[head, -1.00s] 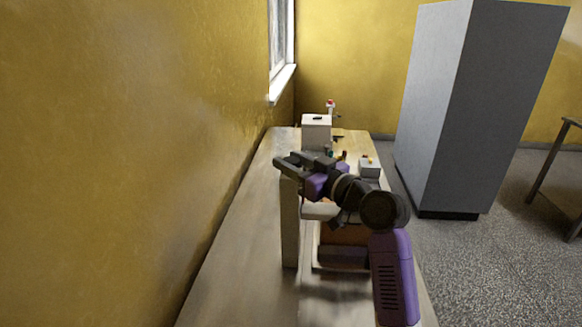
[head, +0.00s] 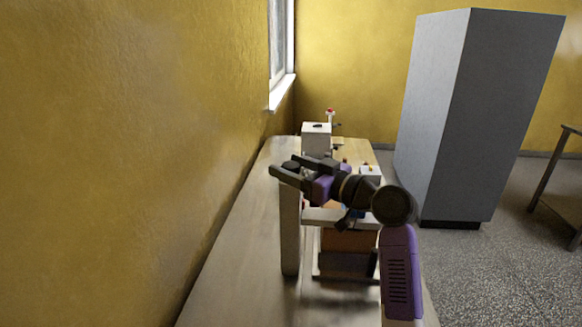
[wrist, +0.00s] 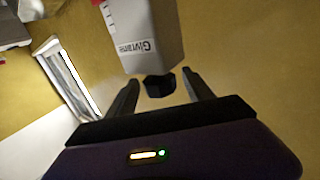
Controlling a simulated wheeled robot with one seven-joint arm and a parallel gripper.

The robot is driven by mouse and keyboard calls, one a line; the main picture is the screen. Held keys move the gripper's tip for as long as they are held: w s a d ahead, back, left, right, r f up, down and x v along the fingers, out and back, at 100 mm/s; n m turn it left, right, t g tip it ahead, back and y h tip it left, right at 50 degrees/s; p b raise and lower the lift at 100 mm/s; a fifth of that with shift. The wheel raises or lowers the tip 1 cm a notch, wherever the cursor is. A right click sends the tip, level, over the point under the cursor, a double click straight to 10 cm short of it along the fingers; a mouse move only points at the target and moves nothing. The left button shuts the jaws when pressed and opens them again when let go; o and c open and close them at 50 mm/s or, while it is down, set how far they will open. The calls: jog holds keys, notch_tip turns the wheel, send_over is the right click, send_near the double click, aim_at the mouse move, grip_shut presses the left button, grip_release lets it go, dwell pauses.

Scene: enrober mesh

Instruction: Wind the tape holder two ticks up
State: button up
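A pale post (head: 290,235) stands upright on the bench in the head view. In the wrist view a pale post (wrist: 145,35) carries a printed word and a ruled scale, with a dark knob (wrist: 159,85) at its near end. My gripper (wrist: 162,82) is open, one finger on each side of the knob, with gaps showing. In the head view my gripper (head: 284,166) is at the top of the post. I cannot tell which part is the tape holder, and no tick position is readable.
The wooden bench (head: 235,265) runs along the yellow wall on the left. A pale crossbar and a brown box (head: 347,243) are beside the post. A white box (head: 316,138) stands farther back. A large grey cabinet (head: 480,120) stands on the floor to the right.

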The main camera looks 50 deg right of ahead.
aim_at(298, 170)
jog(key=s+b, duration=0.1)
jog(key=s, duration=0.3)
jog(key=s+b, duration=0.1)
jog(key=s, duration=0.2)
jog(key=shift+s+d, duration=0.2)
jog(key=shift+s, duration=0.2)
dwell(0.5)
